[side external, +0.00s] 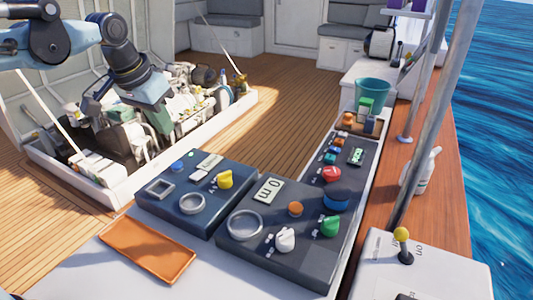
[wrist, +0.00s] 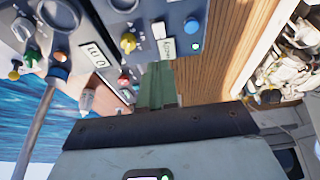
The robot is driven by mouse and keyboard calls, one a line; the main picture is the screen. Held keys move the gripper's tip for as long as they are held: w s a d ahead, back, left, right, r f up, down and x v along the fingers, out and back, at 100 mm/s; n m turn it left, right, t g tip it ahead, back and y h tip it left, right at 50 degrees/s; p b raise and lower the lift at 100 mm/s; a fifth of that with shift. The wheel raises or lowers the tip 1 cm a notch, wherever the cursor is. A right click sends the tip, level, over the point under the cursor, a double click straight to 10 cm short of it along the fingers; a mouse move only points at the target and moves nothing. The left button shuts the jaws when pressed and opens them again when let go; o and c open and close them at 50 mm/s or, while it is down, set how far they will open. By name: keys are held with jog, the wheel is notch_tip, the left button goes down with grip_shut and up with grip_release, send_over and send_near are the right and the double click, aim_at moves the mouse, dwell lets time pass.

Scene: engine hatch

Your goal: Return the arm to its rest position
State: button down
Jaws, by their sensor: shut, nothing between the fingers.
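My arm reaches in from the upper left of the side external view. My gripper (side external: 160,122) hangs in the air in front of the engine hatch, pointing down and to the right. Its green fingers show in the wrist view (wrist: 158,85), close together with nothing between them. The gripper touches nothing that I can see. The open engine hatch (side external: 115,190) with its engine parts lies behind and below it. The control panels (side external: 265,262) stand to the right of and below the gripper, apart from it.
An orange tray (side external: 148,250) lies on the white counter at the front. A teal bucket (side external: 373,92) and a white spray bottle (side external: 427,170) stand at the right. A metal pole (side external: 430,120) rises at the right. The wooden deck (side external: 290,100) in the middle is clear.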

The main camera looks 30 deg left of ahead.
jog(key=s+f+t, duration=0.3)
jog(key=s+f, duration=0.4)
jog(key=s, duration=0.3)
jog(key=shift+s, duration=0.35)
jog(key=shift+a+r, duration=0.1)
dwell(0.7)
